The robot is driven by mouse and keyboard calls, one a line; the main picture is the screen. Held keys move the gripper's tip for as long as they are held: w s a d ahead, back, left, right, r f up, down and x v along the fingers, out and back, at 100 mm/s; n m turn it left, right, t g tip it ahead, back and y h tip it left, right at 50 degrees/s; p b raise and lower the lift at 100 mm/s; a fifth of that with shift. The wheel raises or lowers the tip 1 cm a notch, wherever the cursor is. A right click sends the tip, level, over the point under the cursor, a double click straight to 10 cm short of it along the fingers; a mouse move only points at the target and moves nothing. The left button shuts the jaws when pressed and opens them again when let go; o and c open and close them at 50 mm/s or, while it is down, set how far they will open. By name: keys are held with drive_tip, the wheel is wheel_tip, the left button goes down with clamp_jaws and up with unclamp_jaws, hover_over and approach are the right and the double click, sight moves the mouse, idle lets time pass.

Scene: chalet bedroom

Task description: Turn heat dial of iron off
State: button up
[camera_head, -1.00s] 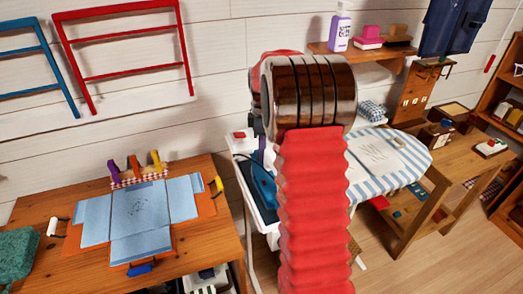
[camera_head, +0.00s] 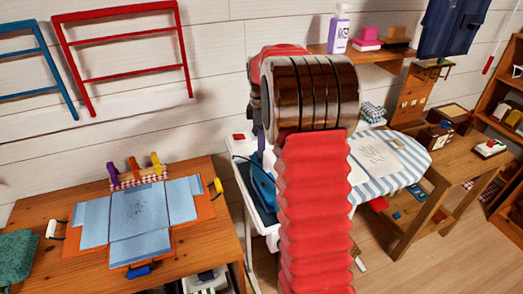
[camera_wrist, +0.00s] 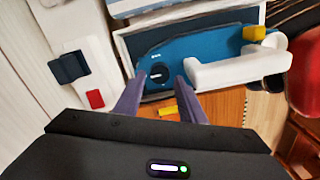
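The blue iron (camera_head: 262,186) rests on the left end of the ironing board (camera_head: 372,160), partly hidden behind my arm. In the wrist view the iron (camera_wrist: 205,40) lies just beyond my gripper (camera_wrist: 159,82). Its round dark heat dial (camera_wrist: 158,73) faces the camera, with a pale mark on it. Its white handle (camera_wrist: 240,71) is to the right. My gripper is open, with its two purple fingers either side of the dial in the picture. I cannot tell whether either finger touches the iron.
A dark block (camera_wrist: 68,67) and a red button (camera_wrist: 95,98) are on the white surface left of the iron. A shelf (camera_head: 372,52) is on the wall above.

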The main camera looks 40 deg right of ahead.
wheel_tip(320, 180, up, 10)
drive_tip(key=shift+r, duration=0.15)
idle(0.8)
drive_tip(key=s+a+m+t, duration=0.5)
drive_tip(key=s+a+m, duration=0.5)
drive_tip(key=s+a, duration=1.5)
drive_tip(key=shift+a+f+m+t, duration=0.3)
drive_tip(key=shift+a+m, duration=0.1)
drive_tip(key=shift+a, duration=0.7)
